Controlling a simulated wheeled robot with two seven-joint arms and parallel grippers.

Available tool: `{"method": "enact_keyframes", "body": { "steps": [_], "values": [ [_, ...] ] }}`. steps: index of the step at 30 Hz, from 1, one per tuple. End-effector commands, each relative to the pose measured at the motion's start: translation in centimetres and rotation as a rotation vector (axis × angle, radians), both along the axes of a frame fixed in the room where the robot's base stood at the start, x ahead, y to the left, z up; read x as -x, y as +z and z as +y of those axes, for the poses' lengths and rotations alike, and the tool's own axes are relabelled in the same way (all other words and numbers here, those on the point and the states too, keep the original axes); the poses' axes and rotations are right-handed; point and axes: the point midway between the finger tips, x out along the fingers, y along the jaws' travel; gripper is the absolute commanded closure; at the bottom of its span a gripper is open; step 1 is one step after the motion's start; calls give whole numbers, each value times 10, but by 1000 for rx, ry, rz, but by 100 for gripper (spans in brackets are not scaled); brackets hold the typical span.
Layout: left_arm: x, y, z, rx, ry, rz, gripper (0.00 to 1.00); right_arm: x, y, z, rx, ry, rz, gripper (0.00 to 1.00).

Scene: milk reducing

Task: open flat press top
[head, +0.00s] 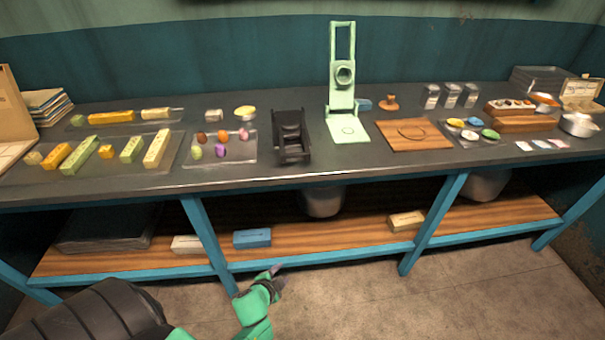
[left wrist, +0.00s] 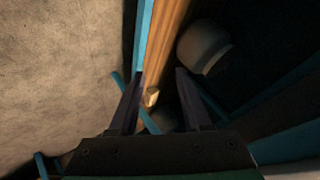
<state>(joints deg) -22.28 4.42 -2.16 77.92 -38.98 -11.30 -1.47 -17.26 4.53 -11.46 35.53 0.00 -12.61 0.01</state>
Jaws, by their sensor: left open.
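A small black device (head: 292,138) with a stepped frame stands near the middle of the tabletop. To its right is a pale green press (head: 343,101) with a flat base, an upright back and a tall frame on top. I cannot tell for sure which one is the flat press. My left gripper (head: 276,280) is low in front of the table, below the tabletop and apart from both devices. In the left wrist view its two fingers (left wrist: 157,88) are spread with nothing between them. My right gripper is not in view.
The tabletop (head: 240,181) has a blue frame. Trays of coloured bars (head: 82,153) and small eggs-like pieces (head: 220,149) lie left; a wooden board (head: 412,134) and bowls lie right. A lower wooden shelf (head: 340,238) holds a blue box (head: 252,238). The floor in front is clear.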

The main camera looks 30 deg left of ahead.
Motion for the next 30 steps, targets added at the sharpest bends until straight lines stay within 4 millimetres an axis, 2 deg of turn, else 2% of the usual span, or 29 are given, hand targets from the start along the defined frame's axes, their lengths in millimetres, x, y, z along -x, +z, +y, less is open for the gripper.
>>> {"method": "enact_keyframes", "body": {
  "steps": [1,2,3,4,6,9,10,12,14,17,25,30],
  "values": [
    [-33,16,8,-114,-49,-136,52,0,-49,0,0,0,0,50],
    [-49,46,13,-200,-76,-217,52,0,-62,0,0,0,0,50],
    [-65,88,18,-319,-104,-323,52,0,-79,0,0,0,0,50],
    [-71,119,21,-410,-121,-395,52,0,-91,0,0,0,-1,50],
    [-74,187,23,-610,-138,-533,52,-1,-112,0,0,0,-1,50],
    [-62,256,19,-818,-138,-656,52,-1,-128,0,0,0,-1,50],
    [-59,270,18,-857,-137,-676,52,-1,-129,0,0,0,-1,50],
    [-55,290,16,-911,-133,-701,52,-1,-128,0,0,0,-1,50],
    [-58,298,16,-922,-133,-706,52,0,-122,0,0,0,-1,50],
    [-74,306,20,-920,-132,-707,52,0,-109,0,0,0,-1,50],
    [-142,319,38,-918,-131,-706,52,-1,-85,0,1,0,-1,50],
    [-178,320,47,-916,-133,-704,52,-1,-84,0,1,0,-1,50]
  ]
}}
